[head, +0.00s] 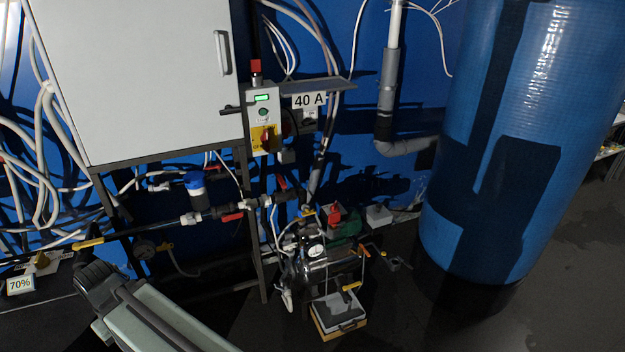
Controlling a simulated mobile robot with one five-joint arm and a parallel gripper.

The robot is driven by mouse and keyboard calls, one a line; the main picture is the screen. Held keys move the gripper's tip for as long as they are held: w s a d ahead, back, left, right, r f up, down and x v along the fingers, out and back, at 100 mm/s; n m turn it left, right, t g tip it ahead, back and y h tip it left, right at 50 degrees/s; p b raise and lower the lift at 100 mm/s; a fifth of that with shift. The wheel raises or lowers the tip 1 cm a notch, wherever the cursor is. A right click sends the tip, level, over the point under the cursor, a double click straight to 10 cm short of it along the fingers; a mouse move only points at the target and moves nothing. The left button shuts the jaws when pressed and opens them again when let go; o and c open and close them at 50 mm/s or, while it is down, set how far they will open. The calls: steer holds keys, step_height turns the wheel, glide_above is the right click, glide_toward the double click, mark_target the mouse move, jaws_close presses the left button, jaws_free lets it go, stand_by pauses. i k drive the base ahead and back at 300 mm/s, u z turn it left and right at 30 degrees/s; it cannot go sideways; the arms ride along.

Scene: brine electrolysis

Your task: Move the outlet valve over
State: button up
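Several valve handles show, and I cannot tell which one is the outlet valve. A red handle (232,217) sits on the horizontal dark pipe, and another red handle (281,183) is further right. A yellow handle (88,243) is on the pipe at the left. A yellow handle (351,287) stands over a small grey tray, and an orange-yellow handle (375,250) is right of the pump. Part of my arm reaches in from the bottom left, below the pipe, apart from the red handles. My gripper's fingertips cannot be made out.
A white cabinet (140,75) hangs above the pipes. A control box (263,118) and a "40 A" sign (309,100) are beside it. A pump with a gauge (316,250) stands below. A large blue tank (525,130) fills the right. Dark floor (570,290) is clear at lower right.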

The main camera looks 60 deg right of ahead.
mark_target(283, 185)
steer(key=z, duration=2.05)
steer(key=k, duration=0.85)
steer(key=u, duration=0.3)
steer(key=i, duration=1.05)
steer(key=u, duration=0.05)
